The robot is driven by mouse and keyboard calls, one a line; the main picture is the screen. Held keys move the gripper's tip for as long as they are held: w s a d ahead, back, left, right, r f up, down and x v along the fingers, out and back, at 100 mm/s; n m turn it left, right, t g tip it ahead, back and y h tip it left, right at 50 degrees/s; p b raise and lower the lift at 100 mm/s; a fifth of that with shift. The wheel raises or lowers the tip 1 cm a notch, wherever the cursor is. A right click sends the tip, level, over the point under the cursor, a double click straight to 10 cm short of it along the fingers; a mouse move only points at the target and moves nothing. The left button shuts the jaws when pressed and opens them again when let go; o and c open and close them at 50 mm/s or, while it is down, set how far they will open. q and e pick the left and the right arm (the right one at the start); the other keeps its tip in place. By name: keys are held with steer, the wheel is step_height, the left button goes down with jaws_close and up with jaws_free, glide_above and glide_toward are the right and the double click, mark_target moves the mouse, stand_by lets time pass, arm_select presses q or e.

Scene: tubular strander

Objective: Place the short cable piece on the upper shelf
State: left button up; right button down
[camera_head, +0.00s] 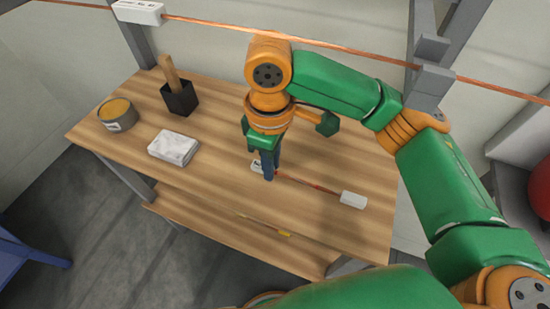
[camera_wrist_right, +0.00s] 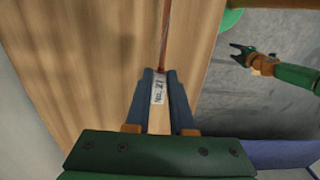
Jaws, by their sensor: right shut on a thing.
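The short cable piece (camera_head: 310,184) is a thin copper-coloured length with a white tag at each end. It lies along or just above the wooden top of the bench (camera_head: 215,190), its upper shelf; I cannot tell if it touches. Its right tag (camera_head: 353,200) is free. My right gripper (camera_head: 268,172) points down and is shut on the left tag (camera_head: 257,166). In the right wrist view this tag (camera_wrist_right: 158,92), marked "No. 21", sits between the fingers. My left gripper (camera_wrist_right: 242,54) shows only in the right wrist view, away from the bench, with its fingers apart.
A tin (camera_head: 117,115), a black holder (camera_head: 180,98) with a wooden handle and a white packet (camera_head: 174,147) stand on the bench's left part. The lower shelf (camera_head: 205,229) carries a small yellow item (camera_head: 285,234). A long copper strand (camera_head: 340,47) crosses behind the bench.

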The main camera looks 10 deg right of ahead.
steer(key=shift+w+d+f, duration=0.1)
steer(key=shift+w+d, duration=0.45)
steer(key=shift+w, duration=0.35)
steer(key=shift+f, duration=1.7)
steer(key=c, duration=0.8)
jaws_free()
steer(key=shift+o, duration=0.2)
step_height(320, 180, up, 8)
steer(key=shift+f+p, duration=0.2)
steer(key=shift+p, duration=0.15)
